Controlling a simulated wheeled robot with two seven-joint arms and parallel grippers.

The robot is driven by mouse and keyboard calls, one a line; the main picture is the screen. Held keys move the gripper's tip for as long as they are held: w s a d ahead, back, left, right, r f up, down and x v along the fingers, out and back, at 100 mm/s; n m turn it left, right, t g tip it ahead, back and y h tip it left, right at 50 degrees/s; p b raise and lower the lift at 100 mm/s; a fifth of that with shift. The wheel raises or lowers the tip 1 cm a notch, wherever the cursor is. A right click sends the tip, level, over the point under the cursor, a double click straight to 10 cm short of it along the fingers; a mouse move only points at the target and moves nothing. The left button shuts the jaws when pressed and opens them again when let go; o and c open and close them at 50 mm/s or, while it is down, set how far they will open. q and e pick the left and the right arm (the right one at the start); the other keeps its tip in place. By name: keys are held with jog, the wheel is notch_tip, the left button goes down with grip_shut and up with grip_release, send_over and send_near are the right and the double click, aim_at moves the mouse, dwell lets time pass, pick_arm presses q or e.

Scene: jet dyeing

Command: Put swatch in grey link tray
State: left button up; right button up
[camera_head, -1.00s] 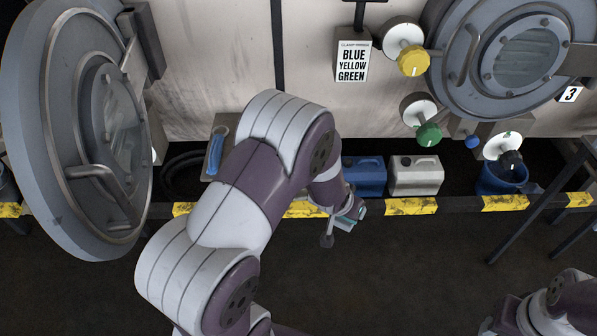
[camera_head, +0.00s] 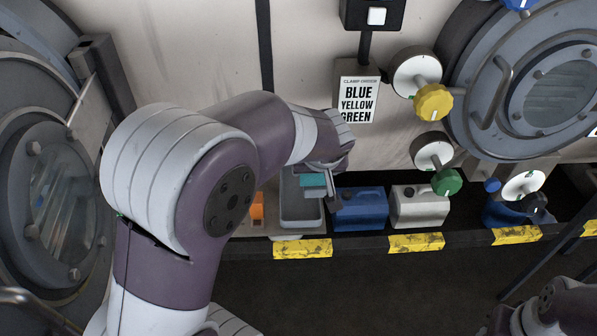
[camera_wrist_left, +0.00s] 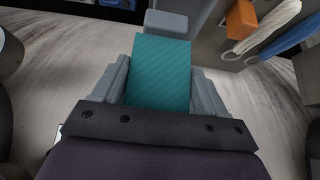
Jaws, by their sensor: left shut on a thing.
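The teal swatch (camera_head: 313,181) is a flat ribbed piece held in my left gripper (camera_head: 323,184). In the left wrist view the swatch (camera_wrist_left: 160,68) sits between the two grey fingers, which are shut on it. In the head view the swatch overlaps the upper part of a grey tray (camera_head: 300,214) on the low ledge. The height of the swatch above the tray is hard to tell. The tray's far end is partly hidden by my gripper and arm. My right arm shows at the lower right of the head view; its gripper is out of view.
An orange thing (camera_head: 257,208) lies left of the tray. A blue canister (camera_head: 360,208) and a grey-white canister (camera_head: 419,206) stand to its right. A yellow-marked rail (camera_head: 303,249) runs along the front. The clamp order sign (camera_head: 358,100) hangs above.

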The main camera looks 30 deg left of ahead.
pick_arm(q)
jog(key=w+a+f, duration=0.1)
jog(key=a+f, duration=0.1)
jog(key=f, duration=0.1)
jog(key=w+a+f, duration=0.2)
jog(key=f, duration=0.1)
jog(key=w+a+f, duration=0.2)
jog(key=f, duration=0.1)
jog(key=shift+w+a, duration=0.2)
jog(key=shift+a, duration=0.2)
jog(key=shift+f, duration=0.25)
jog(key=shift+w, duration=0.1)
jog(key=shift+f+b, duration=0.15)
jog(key=shift+b, duration=0.2)
jog(key=o, duration=1.3)
